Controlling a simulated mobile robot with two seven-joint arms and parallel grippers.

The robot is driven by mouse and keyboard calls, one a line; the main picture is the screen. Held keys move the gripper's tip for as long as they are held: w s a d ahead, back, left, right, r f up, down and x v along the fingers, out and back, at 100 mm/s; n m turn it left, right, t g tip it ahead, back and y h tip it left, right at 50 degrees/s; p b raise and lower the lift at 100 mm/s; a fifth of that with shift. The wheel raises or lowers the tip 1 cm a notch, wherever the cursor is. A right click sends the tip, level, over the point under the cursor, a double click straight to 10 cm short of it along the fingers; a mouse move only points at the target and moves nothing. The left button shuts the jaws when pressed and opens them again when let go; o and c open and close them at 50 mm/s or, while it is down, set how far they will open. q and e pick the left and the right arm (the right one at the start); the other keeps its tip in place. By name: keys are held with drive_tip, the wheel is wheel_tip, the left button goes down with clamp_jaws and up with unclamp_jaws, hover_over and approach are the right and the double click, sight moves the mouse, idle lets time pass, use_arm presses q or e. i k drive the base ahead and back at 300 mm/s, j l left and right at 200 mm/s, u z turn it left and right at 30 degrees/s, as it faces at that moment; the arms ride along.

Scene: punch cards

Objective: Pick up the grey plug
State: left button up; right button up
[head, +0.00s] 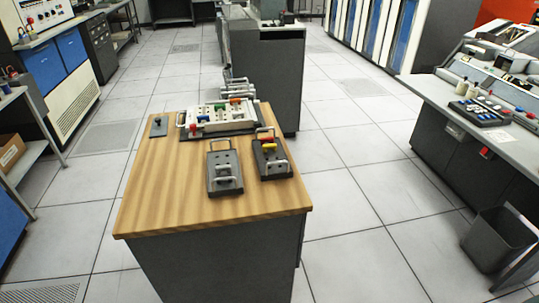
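A wooden-topped table (165,200) stands in front of me. A white plugboard (232,119) near its back edge carries red, green and orange plugs and has handles at its sides. A small dark grey piece (158,127) lies to the left of the board. In front of the board are a grey panel (223,160) with a metal handle and a dark panel (274,164) with red and yellow pieces and a handle. I cannot tell at this size which piece is the grey plug. Neither of my grippers is in view.
The table's left and front surface is clear. A dark cabinet (272,75) stands close behind the table. A console desk (480,115) and a waste bin (497,240) are at the right. Shelving (40,165) is at the left. Tiled floor (345,195) lies open around the table.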

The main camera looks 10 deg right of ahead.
sight(227, 167)
drive_tip(key=i+j, duration=0.3)
drive_tip(key=j, duration=0.2)
drive_tip(key=i+j+z, duration=0.15)
drive_tip(key=j, duration=0.15)
drive_tip(key=i+j+z, duration=0.15)
drive_tip(key=j, duration=0.15)
drive_tip(key=j+z, duration=0.15)
drive_tip(key=j, duration=0.15)
